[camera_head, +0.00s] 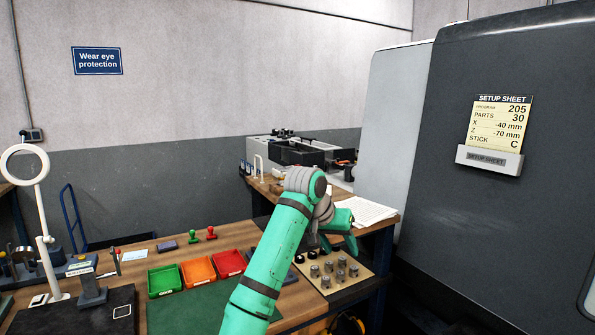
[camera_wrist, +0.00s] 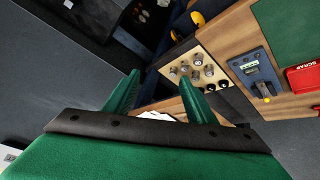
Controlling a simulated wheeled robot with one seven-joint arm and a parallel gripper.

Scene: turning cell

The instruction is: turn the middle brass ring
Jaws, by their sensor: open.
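I cannot make out a brass ring clearly in either view. A beige board (camera_head: 366,272) at the right end of the bench holds several grey metal cylinders (camera_head: 340,275) and a row of dark round parts (camera_head: 300,258). The board also shows in the wrist view (camera_wrist: 211,57), beyond my fingertips. My gripper (camera_head: 338,245) is above and behind this board, partly hidden by my arm. In the wrist view my gripper (camera_wrist: 160,90) has its two green fingers wide apart, with nothing between them.
Green (camera_head: 164,281), orange (camera_head: 198,271) and red (camera_head: 230,263) bins stand on the bench, left of my arm. A large dark machine (camera_head: 520,220) with a setup sheet (camera_head: 499,125) closes off the right. Papers (camera_head: 368,211) lie on the back bench. A gauge (camera_wrist: 252,70) shows beside the board.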

